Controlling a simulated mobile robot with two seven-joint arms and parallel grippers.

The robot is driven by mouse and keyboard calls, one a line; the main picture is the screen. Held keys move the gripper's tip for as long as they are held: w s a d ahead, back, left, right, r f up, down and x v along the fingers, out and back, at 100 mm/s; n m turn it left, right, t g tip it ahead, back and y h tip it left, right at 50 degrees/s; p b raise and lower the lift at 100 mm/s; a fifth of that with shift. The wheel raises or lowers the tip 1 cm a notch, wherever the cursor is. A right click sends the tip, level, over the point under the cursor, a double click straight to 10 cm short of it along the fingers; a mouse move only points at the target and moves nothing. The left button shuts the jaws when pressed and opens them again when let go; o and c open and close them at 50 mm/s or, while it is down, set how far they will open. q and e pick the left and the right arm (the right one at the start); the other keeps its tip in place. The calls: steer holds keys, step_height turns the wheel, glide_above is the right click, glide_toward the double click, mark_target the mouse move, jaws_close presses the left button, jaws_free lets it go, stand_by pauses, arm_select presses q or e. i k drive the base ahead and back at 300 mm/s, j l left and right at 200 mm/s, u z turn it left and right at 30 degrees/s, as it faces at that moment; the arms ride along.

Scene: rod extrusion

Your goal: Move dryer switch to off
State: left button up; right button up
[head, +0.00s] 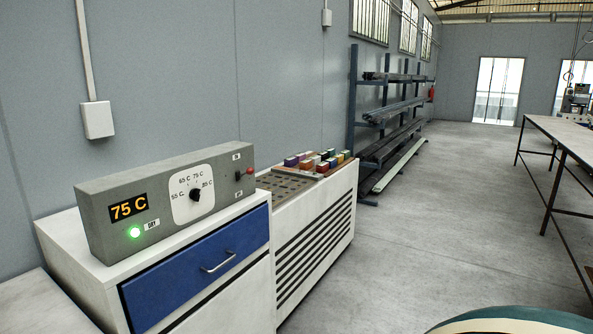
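The dryer's grey control box (158,235) stands on a white cabinet at the left of the head view. Its display (128,207) reads 75 C in orange, and a green light (135,232) beside a small label glows below it. A black knob (195,195) sits on a white dial marked 55 C to 85 C. I cannot tell the switch's exact position. Neither gripper is in view.
The white cabinet has a blue drawer (197,266). Behind it stands a vented white unit (314,237) with several coloured blocks (318,162) on top. A rack of bars (390,125) lines the wall, a long table (570,140) stands at right, and the floor (430,230) between is clear.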

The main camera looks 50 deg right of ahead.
mark_target(250, 170)
steer(key=z, duration=1.2)
